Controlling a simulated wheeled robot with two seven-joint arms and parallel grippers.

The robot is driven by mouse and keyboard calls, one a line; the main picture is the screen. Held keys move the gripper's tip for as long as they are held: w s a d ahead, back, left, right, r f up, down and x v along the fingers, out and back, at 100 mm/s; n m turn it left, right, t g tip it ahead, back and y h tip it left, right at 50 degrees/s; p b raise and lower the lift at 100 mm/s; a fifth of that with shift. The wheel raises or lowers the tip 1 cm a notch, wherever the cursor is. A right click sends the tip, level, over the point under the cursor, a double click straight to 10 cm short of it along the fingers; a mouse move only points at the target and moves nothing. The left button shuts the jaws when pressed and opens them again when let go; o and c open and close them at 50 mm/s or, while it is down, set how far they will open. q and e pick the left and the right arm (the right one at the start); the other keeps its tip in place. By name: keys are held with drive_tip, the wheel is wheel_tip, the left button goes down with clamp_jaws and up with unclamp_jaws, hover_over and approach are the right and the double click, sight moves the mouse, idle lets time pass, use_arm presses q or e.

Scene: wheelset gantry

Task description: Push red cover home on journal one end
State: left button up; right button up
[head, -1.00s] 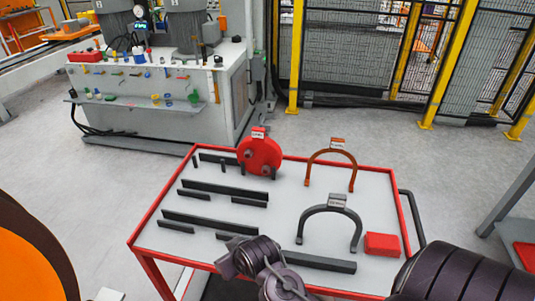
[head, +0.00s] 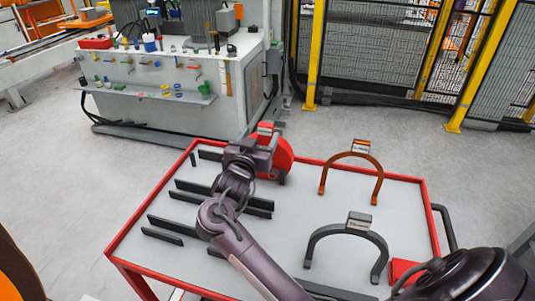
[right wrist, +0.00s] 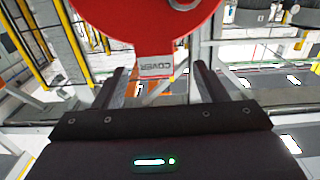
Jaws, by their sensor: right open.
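The red cover (head: 284,160) is a round disc standing upright at the far edge of the red-rimmed table (head: 400,215). My right gripper (head: 262,143) is at its label tab and hides part of the disc. In the right wrist view the cover (right wrist: 150,18) fills the top, and its tab marked COVER lies between the spread fingers of my right gripper (right wrist: 160,75). The fingers are open, with gaps showing on both sides of the tab. My left gripper is not in view. I cannot make out the journal end.
On the table are an orange arch (head: 352,158), a grey arch (head: 346,240), a red block (head: 402,270) and several dark bars (head: 215,200). A grey machine bench (head: 180,95) and yellow-posted fencing (head: 314,60) stand behind. Floor is clear between bench and table.

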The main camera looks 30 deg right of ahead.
sight(264, 130)
drive_tip(key=shift+w+d+r+p, duration=0.2)
drive_tip(key=shift+w+d, duration=0.1)
drive_tip(key=shift+d, duration=0.1)
drive_tip(key=shift+w+d+r+p, duration=0.1)
drive_tip(key=shift+w+d+p, duration=0.15)
drive_tip(key=shift+d, duration=0.15)
drive_tip(key=p+x, duration=0.1)
drive_tip(key=x, duration=0.3)
drive_tip(key=shift+s+d, duration=0.1)
drive_tip(key=shift+s, duration=0.1)
drive_tip(key=shift+w+d, duration=0.15)
drive_tip(key=shift+w, duration=0.05)
drive_tip(key=shift+f, duration=0.1)
drive_tip(key=shift+c, duration=0.3)
drive_tip(key=c, duration=0.7)
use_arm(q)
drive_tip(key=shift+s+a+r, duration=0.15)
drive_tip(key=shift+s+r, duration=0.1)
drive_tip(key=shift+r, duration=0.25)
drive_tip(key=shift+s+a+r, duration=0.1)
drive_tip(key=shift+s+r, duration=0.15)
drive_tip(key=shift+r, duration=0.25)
use_arm(e)
clamp_jaws()
